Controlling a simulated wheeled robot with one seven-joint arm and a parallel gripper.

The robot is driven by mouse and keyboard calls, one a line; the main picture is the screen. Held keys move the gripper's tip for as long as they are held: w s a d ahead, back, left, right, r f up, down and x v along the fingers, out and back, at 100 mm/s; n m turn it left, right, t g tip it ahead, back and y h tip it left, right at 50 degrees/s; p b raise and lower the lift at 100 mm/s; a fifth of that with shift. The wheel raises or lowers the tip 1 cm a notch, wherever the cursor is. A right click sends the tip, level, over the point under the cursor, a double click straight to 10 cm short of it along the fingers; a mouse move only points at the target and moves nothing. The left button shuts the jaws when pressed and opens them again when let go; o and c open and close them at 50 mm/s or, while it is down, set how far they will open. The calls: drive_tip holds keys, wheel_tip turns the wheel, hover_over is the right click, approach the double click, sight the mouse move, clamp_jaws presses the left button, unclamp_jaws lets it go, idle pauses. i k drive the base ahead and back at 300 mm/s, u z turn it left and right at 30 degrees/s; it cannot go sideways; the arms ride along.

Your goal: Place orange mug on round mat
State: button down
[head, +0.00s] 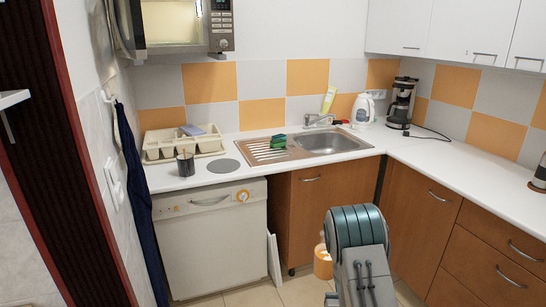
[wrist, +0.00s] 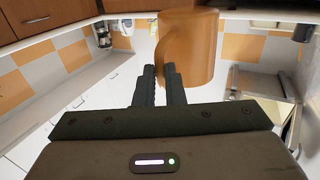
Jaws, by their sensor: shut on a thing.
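The orange mug (wrist: 188,48) is held by my gripper (wrist: 162,72), whose two dark fingers are shut on it near its handle in the wrist view. In the head view part of the mug (head: 322,264) shows left of my arm, low in front of the brown cabinets. My arm hides the rest of the mug and the fingers there. The round mat (head: 223,165) is a flat grey disc on the white counter, left of the sink. It is bare, and the mug is well apart from it, to the lower right in the picture.
A dark cup (head: 185,165) with items in it stands left of the mat. Behind it is a cream dish rack (head: 183,146). A steel sink (head: 325,141) with a green sponge (head: 278,141) lies right of the mat. A microwave (head: 180,25) hangs above.

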sight(226, 166)
drive_tip(key=z, duration=0.1)
drive_tip(key=i, duration=0.9)
drive_tip(key=u, duration=0.8)
drive_tip(key=i, duration=0.6)
drive_tip(key=u, duration=0.65)
